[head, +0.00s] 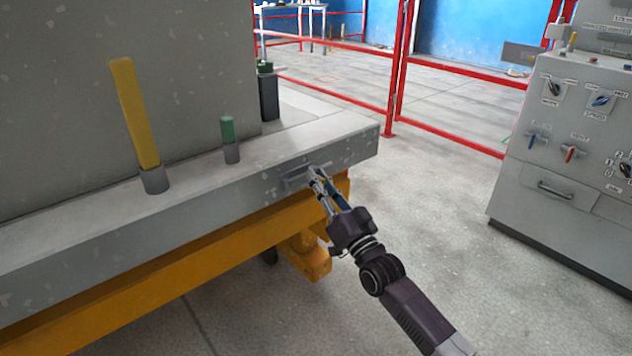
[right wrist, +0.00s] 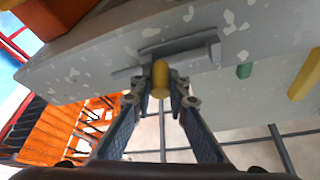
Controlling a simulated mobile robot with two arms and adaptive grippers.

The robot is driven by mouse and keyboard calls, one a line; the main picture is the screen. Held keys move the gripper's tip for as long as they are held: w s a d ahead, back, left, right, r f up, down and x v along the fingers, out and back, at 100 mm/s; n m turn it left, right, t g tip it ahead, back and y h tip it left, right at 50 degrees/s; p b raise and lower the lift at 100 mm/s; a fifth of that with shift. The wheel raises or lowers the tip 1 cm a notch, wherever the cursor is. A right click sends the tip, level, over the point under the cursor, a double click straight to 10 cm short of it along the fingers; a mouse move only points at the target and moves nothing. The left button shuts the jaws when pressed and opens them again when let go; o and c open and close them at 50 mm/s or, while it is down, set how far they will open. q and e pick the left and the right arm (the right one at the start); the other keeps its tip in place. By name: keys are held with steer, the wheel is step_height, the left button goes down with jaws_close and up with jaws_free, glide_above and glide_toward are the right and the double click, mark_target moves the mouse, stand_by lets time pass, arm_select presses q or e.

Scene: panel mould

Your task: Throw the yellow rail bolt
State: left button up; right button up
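The yellow rail bolt shows in the right wrist view as a short rounded yellow knob (right wrist: 160,79) in front of a grey slotted bracket (right wrist: 181,55). The bracket (head: 304,174) is on the front face of the grey speckled rail (head: 225,184). My right gripper (head: 314,177) is at this bracket in the head view, and its fingers hide the knob there. In the right wrist view the right gripper (right wrist: 160,88) has a fingertip close against each side of the knob, shut on it. My left gripper is not in view.
A tall yellow bar (head: 135,112) and a short green peg (head: 228,139) stand in grey sockets on the rail. An orange beam (head: 190,257) runs below. A grey control cabinet (head: 565,150) stands at right, before red railings (head: 398,60). The floor between is clear.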

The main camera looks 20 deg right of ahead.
steer(key=o, duration=0.4)
steer(key=shift+d, duration=0.35)
steer(key=shift+o, duration=0.2)
steer(key=shift+a, duration=0.1)
steer(key=shift+s+f, duration=0.25)
steer(key=shift+s, duration=0.15)
steer(key=v, duration=1.1)
steer(key=shift+r, duration=0.15)
